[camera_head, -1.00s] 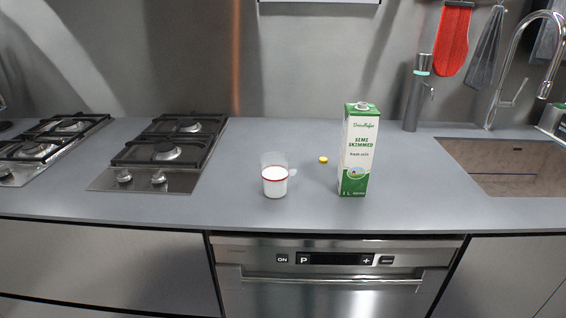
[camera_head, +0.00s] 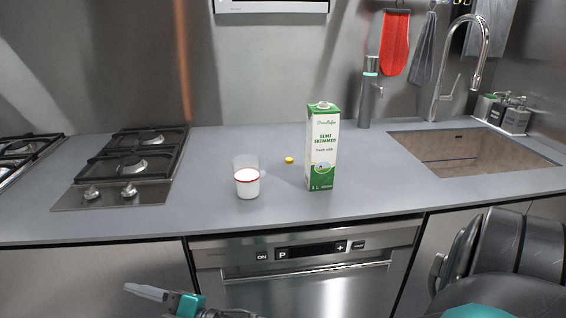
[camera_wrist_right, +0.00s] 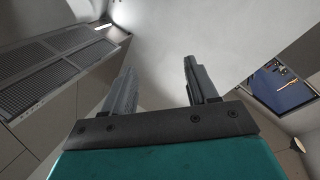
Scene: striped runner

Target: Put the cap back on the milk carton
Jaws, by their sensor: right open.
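The milk carton (camera_head: 322,150), green and white, stands upright on the counter in the head view, with a pale spout on top. A small yellow cap (camera_head: 289,160) lies on the counter just left of the carton. My right gripper (camera_wrist_right: 158,65) is open and empty in the right wrist view, its two grey fingers apart. A gripper finger and teal housing at the bottom left of the head view point left and appear to be my right gripper's, below the counter front and away from cap and carton. My left gripper is not in view.
A clear cup of milk (camera_head: 246,178) with a red band stands left of the cap. A gas hob (camera_head: 130,175) is at left and a sink (camera_head: 470,150) at right. The counter (camera_head: 385,180) right of the carton is clear; a dishwasher (camera_head: 305,270) is below.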

